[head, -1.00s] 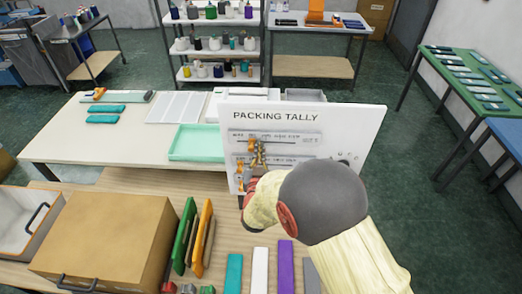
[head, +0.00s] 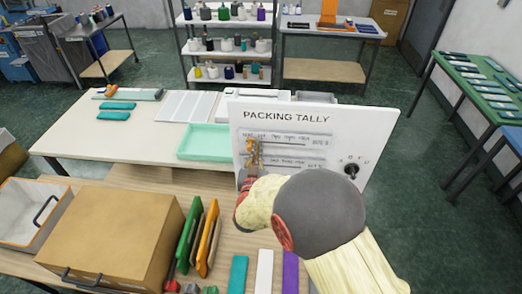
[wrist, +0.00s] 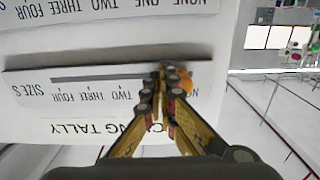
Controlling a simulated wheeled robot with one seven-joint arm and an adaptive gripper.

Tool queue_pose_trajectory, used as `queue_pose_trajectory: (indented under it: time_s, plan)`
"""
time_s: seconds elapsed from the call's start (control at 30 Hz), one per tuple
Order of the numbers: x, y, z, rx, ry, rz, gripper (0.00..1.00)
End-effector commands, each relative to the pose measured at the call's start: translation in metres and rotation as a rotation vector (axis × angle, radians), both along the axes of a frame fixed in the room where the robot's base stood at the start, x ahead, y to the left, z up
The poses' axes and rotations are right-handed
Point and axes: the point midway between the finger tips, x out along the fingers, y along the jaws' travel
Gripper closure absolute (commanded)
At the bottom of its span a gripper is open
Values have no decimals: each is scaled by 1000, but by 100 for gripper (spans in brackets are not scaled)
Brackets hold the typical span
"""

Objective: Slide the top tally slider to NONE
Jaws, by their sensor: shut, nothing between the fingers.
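The white packing tally board (head: 350,125) stands upright on the table, with rows labelled NONE to FOUR. Its top row, SIZE S, has a dark slot (wrist: 100,77) in the wrist view, where the lettering is upside down. The top slider's orange knob (wrist: 187,85) shows at the NONE end, just right of my fingertips in that view. My gripper (wrist: 166,72) is shut and empty, at the board face on the ONE side of the knob, touching or nearly so. In the head view my gripper (head: 254,155) covers much of the knob. The ONE label is hidden.
A lower row (head: 288,162) lies beneath, partly hidden by my wrist. A dark dial (head: 351,170) is at the board's right. A cardboard box (head: 110,225) and upright green and orange panels (head: 208,235) stand to the left. A mint tray (head: 203,142) lies behind.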

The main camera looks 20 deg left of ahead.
Motion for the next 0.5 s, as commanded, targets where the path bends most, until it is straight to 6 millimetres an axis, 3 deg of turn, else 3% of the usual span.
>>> queue_pose_trajectory:
  time_s: [0.17,0.5]
  plan:
    - [-2,8,-1,0,1,2,100]
    - [0,-1,-1,0,1,-1,100]
